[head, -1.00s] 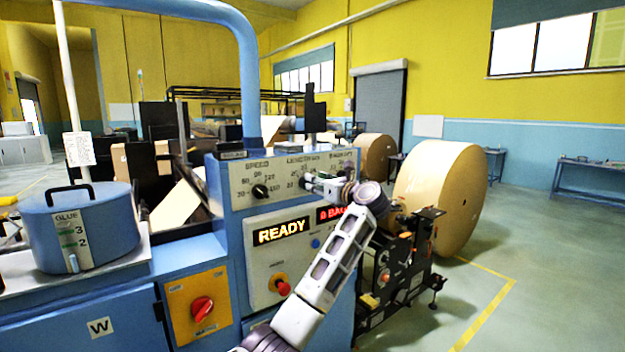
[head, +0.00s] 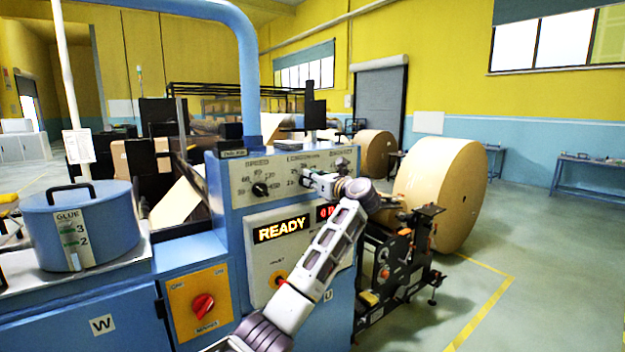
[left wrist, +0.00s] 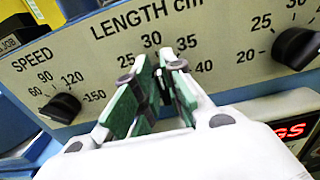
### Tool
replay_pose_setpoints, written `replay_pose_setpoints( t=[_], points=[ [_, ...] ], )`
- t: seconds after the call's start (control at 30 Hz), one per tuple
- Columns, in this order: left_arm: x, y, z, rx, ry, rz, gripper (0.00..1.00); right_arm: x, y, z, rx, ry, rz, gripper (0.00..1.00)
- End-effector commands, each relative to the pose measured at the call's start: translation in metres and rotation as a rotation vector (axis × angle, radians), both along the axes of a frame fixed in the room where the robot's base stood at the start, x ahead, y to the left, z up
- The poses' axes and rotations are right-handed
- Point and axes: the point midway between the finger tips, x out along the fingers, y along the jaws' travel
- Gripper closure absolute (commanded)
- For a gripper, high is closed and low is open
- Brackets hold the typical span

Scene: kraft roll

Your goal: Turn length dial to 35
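The length dial (left wrist: 152,88) is a dark knob under the LENGTH cm scale on the cream panel (left wrist: 235,75). In the left wrist view the scale reads 25, 30, 35 and 40 around it. My left gripper (left wrist: 157,66) has its green-padded fingers on either side of the knob, apparently pressed on it. The fingers hide most of the knob, so its pointer setting cannot be read. In the head view the left gripper (head: 308,179) reaches the panel and covers the dial. My right gripper is in neither view.
The speed dial (left wrist: 60,107) is left of the gripper, and another dark dial (left wrist: 297,48) is to the right. Below are a READY display (head: 281,230) and a red display (head: 325,213), partly covered by my arm. A kraft roll (head: 440,190) stands behind.

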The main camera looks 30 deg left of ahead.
Motion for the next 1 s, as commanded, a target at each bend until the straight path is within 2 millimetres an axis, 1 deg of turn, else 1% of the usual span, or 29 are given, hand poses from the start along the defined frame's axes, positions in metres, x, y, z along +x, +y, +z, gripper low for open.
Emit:
replay_pose_setpoints(
  t=[0.3,0.67,1.0],
  points=[
    [0.0001,-0.0005,-0.0002,0.001,0.003,-0.001,1.0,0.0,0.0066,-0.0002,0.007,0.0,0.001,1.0],
    [0.0013,-0.0015,-0.001,0.015,0.045,-0.002,1.0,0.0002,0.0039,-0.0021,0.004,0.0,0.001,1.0],
    [0.0031,-0.0027,-0.001,0.052,0.133,-0.003,1.0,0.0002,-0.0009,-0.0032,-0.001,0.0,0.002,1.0]
  ],
)
